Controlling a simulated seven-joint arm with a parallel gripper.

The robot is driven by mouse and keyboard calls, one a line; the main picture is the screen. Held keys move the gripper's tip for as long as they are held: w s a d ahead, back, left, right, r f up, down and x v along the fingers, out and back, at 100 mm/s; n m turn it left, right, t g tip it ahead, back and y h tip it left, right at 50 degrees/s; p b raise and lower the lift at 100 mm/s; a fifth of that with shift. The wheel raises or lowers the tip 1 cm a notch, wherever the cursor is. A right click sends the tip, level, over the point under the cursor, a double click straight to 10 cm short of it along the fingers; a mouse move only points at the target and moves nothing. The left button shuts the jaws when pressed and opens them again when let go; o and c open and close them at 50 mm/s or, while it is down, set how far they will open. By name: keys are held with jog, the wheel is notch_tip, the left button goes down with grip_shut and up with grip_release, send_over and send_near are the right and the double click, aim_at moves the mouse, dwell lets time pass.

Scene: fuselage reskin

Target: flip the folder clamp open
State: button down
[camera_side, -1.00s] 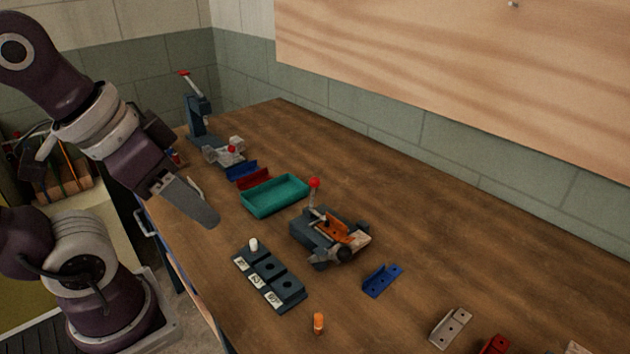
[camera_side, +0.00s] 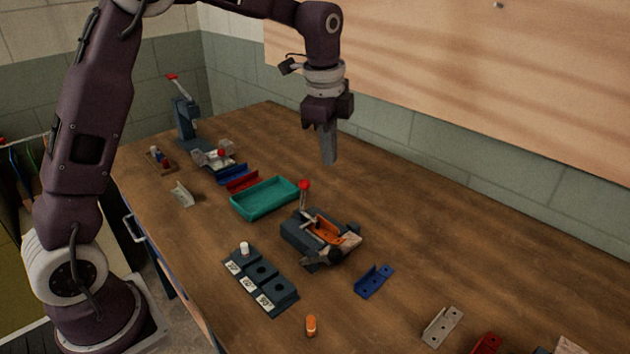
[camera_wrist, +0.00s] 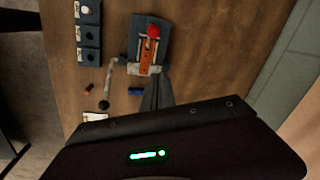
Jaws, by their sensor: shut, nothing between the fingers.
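The folder (camera_side: 292,238) is a dark grey block in mid-table with an orange bent strip (camera_side: 327,231) lying in it. Its clamp handle (camera_side: 304,187) stands upright with a red knob on top. In the wrist view, the folder (camera_wrist: 136,29) is above the fingers, with the red knob (camera_wrist: 153,31) over the orange strip (camera_wrist: 146,56). A pale lever with a black ball end (camera_wrist: 104,104) reaches from its side. My gripper (camera_side: 329,161) is shut and empty, pointing down, above and behind the clamp, apart from it. Its fingers (camera_wrist: 157,88) also show in the wrist view.
A teal tray (camera_side: 235,205) lies behind the folder. A dark block with labelled sockets (camera_side: 280,303) is in front-left. A blue bracket (camera_side: 374,281) and an orange cylinder (camera_side: 311,325) are nearby. A press-like tool (camera_side: 186,122) stands far left.

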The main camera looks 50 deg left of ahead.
jog(key=shift+w+f, duration=0.1)
jog(key=shift+f, duration=0.05)
jog(key=a+f, duration=0.4)
jog(key=f, duration=0.4)
jog(key=shift+s+f, duration=0.2)
jog(key=shift+f, duration=0.1)
dwell(0.4)
